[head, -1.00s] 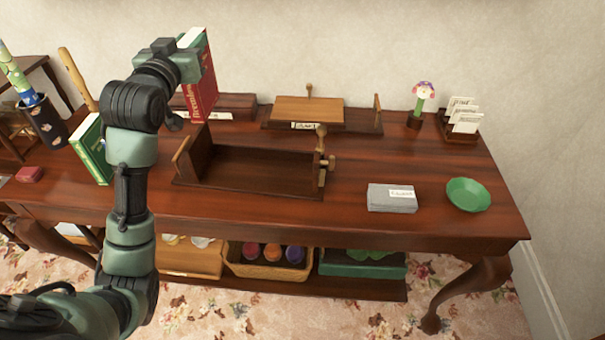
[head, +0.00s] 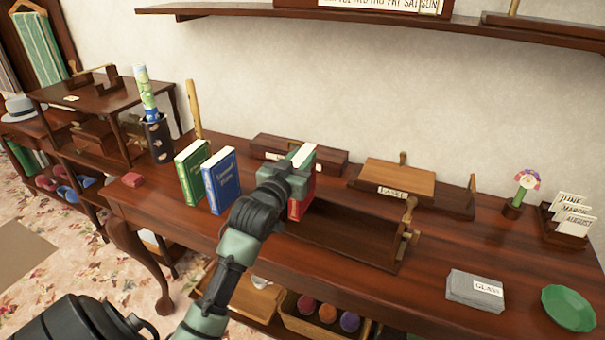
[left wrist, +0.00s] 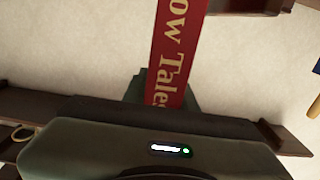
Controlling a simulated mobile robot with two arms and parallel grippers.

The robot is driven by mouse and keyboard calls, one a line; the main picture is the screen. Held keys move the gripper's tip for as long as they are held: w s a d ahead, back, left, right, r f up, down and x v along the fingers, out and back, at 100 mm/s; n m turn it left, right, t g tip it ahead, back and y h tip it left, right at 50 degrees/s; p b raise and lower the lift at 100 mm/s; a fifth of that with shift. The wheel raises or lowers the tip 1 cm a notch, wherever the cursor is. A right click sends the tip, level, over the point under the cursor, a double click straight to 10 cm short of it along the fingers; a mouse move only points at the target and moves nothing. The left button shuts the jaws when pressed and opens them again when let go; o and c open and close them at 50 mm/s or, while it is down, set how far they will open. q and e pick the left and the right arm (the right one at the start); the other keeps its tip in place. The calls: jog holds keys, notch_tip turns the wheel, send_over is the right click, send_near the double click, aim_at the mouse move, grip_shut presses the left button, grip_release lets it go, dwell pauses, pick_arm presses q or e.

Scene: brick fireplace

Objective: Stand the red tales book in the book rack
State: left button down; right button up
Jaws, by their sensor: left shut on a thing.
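The red tales book (head: 299,208) is upright in my left gripper (head: 290,178), at the left end of the book rack. Its red spine with "ow Tales" in gold letters shows in the left wrist view (left wrist: 178,50). The dark wooden book rack (head: 350,238) stands on the table, with a screw-like wooden fitting at its right end. My gripper and arm hide the rack's left end and much of the book. I cannot tell whether the book's foot touches the rack floor. My right gripper is not in view.
A green book (head: 190,172) and a blue book (head: 222,182) stand left of the rack. Grey cards (head: 474,290) and a green dish (head: 569,308) lie to the right. A wall shelf (head: 400,22) hangs above.

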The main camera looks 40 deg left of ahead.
pick_arm(q)
jog(key=shift+f, duration=2.15)
jog(key=c, duration=1.1)
grip_release()
jog(key=shift+f, duration=0.1)
jog(key=v, duration=0.6)
jog(key=b+v, duration=0.1)
jog(key=v, duration=0.5)
jog(key=shift+r, duration=0.25)
jog(key=shift+d, duration=0.1)
